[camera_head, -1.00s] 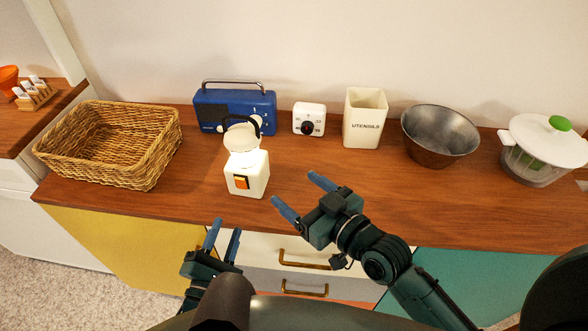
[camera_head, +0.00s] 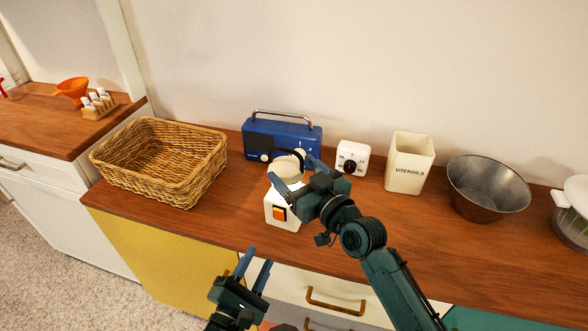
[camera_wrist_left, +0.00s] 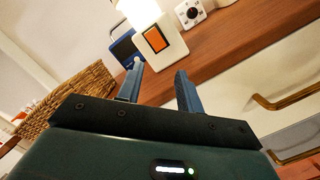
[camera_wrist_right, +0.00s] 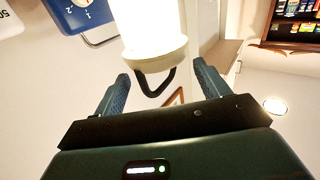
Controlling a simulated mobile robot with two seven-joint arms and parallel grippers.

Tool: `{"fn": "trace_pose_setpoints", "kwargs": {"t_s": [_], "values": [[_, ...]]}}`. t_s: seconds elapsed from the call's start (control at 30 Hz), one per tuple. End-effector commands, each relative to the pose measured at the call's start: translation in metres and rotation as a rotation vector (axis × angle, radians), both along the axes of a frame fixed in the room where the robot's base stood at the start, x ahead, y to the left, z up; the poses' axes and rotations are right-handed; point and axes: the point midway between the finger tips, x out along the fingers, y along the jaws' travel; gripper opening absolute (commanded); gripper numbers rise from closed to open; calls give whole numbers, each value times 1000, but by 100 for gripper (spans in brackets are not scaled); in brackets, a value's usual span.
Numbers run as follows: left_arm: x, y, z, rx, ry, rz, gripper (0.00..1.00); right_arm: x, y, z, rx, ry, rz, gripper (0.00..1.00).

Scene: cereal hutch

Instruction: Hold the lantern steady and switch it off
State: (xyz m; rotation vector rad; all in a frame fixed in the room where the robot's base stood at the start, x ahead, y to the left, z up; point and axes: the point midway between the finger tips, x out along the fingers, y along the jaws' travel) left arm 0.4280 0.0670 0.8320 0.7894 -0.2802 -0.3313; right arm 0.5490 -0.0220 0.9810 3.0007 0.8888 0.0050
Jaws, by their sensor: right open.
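The white lantern (camera_head: 283,208) stands upright on the wooden counter in front of the blue radio. Its orange switch (camera_head: 280,214) faces the front; the switch (camera_wrist_left: 155,39) also shows in the left wrist view. My right gripper (camera_head: 297,174) is open at the lantern's upper part, which it partly hides in the head view. In the right wrist view the glowing lantern (camera_wrist_right: 148,28) and its black handle (camera_wrist_right: 156,86) show between the spread fingers; I cannot tell whether they touch. My left gripper (camera_head: 258,261) is open and empty, low in front of the counter edge, below the lantern.
Behind the lantern stand the blue radio (camera_head: 265,139) and a white timer (camera_head: 352,157). A utensils holder (camera_head: 408,165) and a metal bowl (camera_head: 487,187) stand to the right. A wicker basket (camera_head: 185,187) is at the left. The counter front right of the lantern is clear.

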Motion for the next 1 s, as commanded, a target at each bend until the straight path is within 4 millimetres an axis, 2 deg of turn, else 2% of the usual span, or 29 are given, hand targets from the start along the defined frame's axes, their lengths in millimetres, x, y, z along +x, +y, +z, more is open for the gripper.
{"fn": "trace_pose_setpoints", "kwargs": {"t_s": [0.13, 0.43, 1.0], "values": [[0, 0, 0, 0, 0, 0, 36, 8, 5, 0, 1, 1, 0, 74], [0, 0, 0, 0, 0, 0, 36, 9, 6, 0, 1, 1, 0, 74], [0, 0, 0, 0, 0, 0, 36, 8, 6, -2, -2, 3, 1, 28]]}}
